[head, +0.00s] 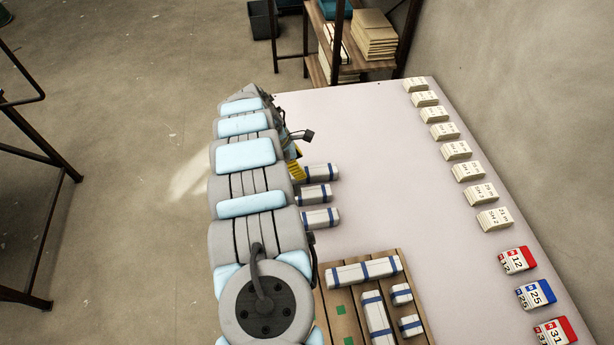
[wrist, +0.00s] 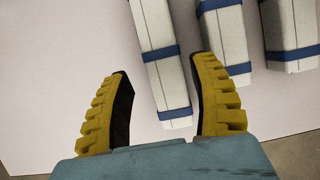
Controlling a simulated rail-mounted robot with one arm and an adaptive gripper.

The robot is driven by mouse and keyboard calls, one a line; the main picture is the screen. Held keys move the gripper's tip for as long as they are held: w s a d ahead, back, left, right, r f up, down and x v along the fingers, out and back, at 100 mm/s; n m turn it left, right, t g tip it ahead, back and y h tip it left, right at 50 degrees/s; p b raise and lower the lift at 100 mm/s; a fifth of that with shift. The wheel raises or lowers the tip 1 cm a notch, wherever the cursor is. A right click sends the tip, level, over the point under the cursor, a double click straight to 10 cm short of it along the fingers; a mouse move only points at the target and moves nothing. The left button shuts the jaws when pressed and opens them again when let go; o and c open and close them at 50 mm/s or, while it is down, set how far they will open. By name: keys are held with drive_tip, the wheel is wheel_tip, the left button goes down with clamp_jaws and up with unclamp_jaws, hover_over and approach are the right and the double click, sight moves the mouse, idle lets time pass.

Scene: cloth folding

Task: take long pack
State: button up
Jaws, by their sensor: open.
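Three white packs with blue bands lie side by side on the table near its left edge in the head view. The farthest pack (head: 321,172) is beside my gripper (head: 296,168), of which only a yellow finger shows past my arm. In the wrist view my gripper (wrist: 160,68) is open, and a long pack (wrist: 158,62) runs lengthwise between the fingers, closer to the right finger. The fingers do not grip it. The middle pack (wrist: 223,42) and the nearest pack (wrist: 290,28) lie to its right; they also show in the head view (head: 314,195) (head: 321,218).
A slatted wooden tray (head: 342,301) at the table's near end holds two longer and two short banded packs. Several small cartons (head: 457,151) and red and blue number boxes (head: 535,295) line the right edge. The table's middle (head: 375,165) is clear.

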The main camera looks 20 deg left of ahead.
drive_tip(key=shift+b+x, duration=0.9)
drive_tip(key=shift+x, duration=2.1)
drive_tip(key=shift+d, duration=0.2)
drive_tip(key=c, duration=1)
